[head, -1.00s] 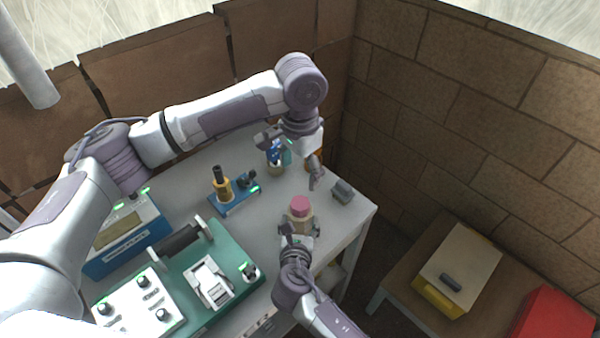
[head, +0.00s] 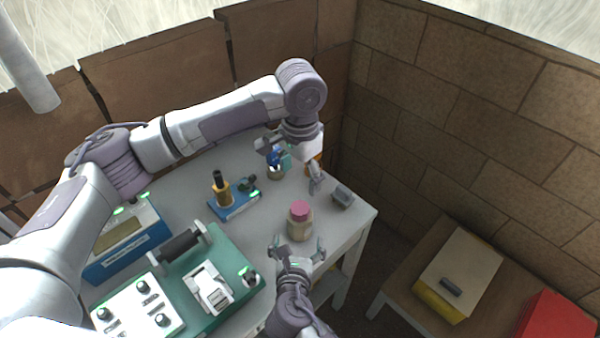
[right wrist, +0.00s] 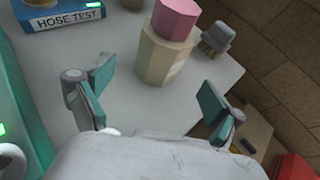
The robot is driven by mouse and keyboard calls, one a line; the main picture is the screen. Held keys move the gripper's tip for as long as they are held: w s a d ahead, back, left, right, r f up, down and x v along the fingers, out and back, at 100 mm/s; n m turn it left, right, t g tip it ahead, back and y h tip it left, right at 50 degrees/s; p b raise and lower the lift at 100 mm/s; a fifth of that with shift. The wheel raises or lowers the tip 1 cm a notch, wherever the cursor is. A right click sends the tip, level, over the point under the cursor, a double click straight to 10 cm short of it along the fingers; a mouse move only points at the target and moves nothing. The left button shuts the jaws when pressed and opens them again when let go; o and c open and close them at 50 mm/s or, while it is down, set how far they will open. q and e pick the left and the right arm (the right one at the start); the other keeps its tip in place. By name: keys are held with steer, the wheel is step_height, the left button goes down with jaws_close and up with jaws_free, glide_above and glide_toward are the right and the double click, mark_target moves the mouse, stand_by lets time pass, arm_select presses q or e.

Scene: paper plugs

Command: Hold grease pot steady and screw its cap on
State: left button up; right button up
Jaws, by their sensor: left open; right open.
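The grease pot (head: 299,229) is a beige faceted jar standing upright near the table's right front corner. Its pink cap (head: 300,209) sits on top; how tightly it is seated I cannot tell. My right gripper (head: 297,250) is open just in front of the pot, apart from it. In the right wrist view the pot (right wrist: 163,60) and cap (right wrist: 176,18) stand beyond the open, empty fingers (right wrist: 155,100). My left gripper (head: 290,160) is open above the table behind the pot, with nothing seen held between its fingers.
A blue hose-test stand (head: 236,204) is to the left, a green board (head: 230,260) in front left. A blue-labelled container (head: 275,170) is partly hidden behind my left gripper. The table's right edge is close.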

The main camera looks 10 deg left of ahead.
steer(key=v, duration=0.6)
steer(key=shift+s+r, duration=0.1)
steer(key=shift+s, duration=0.05)
